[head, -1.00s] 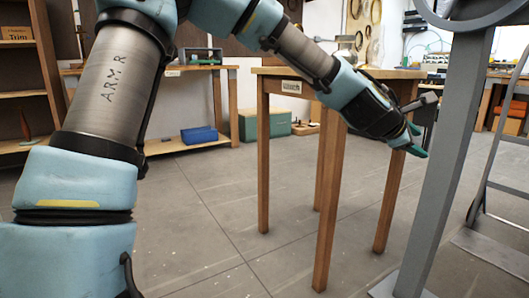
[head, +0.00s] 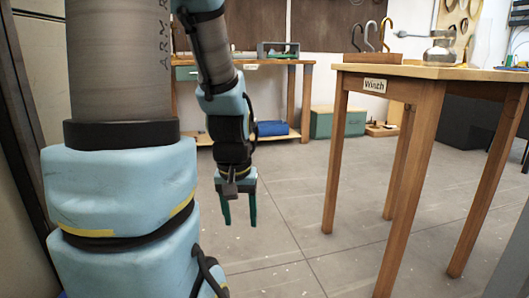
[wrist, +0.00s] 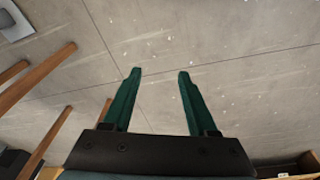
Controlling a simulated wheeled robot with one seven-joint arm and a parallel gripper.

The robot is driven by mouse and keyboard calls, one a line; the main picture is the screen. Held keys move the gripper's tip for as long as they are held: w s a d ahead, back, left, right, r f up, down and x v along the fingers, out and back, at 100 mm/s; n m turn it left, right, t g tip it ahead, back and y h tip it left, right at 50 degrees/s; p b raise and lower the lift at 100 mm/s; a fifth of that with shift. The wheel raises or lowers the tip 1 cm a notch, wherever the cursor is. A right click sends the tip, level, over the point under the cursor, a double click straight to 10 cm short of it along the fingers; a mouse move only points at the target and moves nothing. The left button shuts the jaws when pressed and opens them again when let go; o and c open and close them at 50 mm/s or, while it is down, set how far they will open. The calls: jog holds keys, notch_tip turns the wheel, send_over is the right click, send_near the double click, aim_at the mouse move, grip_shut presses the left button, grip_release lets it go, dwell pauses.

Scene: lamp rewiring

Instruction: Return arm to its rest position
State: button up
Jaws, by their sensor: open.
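My gripper (head: 239,222) hangs pointing down over the open floor, left of the table labelled Winch (head: 440,73) in the head view. Its two green fingers are apart with nothing between them. In the wrist view, the gripper (wrist: 158,75) shows the same two spread fingers with bare floor between and beyond them. My arm is folded down in front of the back workbench, clear of the table.
The Winch table's legs stand right of my gripper. A back workbench (head: 300,62) has a blue box (head: 272,128) on its lower shelf. A green chest (head: 338,122) stands on the floor beside it. Grey tiled floor (head: 270,265) around my gripper is clear.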

notch_tip(320, 180, up, 38)
jog(key=a+p, duration=0.1)
jog(key=p, duration=3.7)
jog(key=shift+s+a, duration=0.15)
jog(key=shift+s, duration=0.3)
